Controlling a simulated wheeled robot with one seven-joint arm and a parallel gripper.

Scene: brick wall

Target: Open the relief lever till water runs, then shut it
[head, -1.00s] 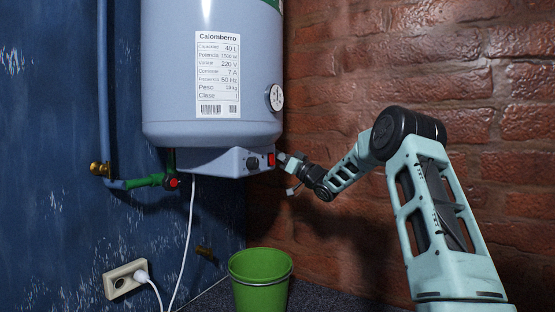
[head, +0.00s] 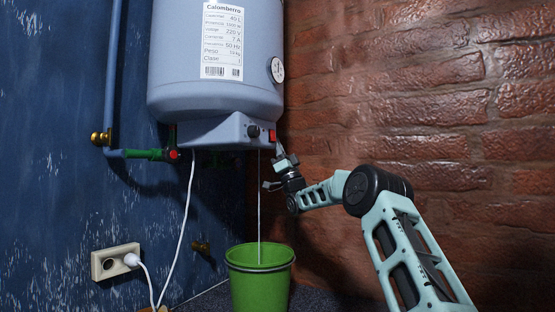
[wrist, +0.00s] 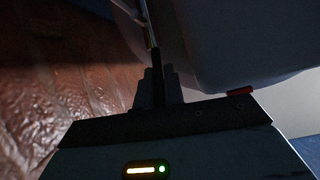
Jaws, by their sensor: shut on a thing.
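The white-blue water heater (head: 215,90) hangs on the wall. A thin pale stream of water (head: 259,205) falls from its underside into the green bucket (head: 261,288). My gripper (head: 281,162) is at the heater's lower right corner, below and beside the red switch. In the wrist view the fingers (wrist: 158,88) are shut on a slim dark rod, which looks like the relief lever (wrist: 155,58). It runs up beside the heater's pale body. Where the lever joins the valve is hard to make out, and the valve is hidden in the head view.
The brick wall (head: 440,120) is close on the right. A green pipe with a red-capped valve (head: 172,155) is under the heater's left side. A white cable (head: 184,230) hangs near a wall socket (head: 115,261). Open space lies between gripper and bucket.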

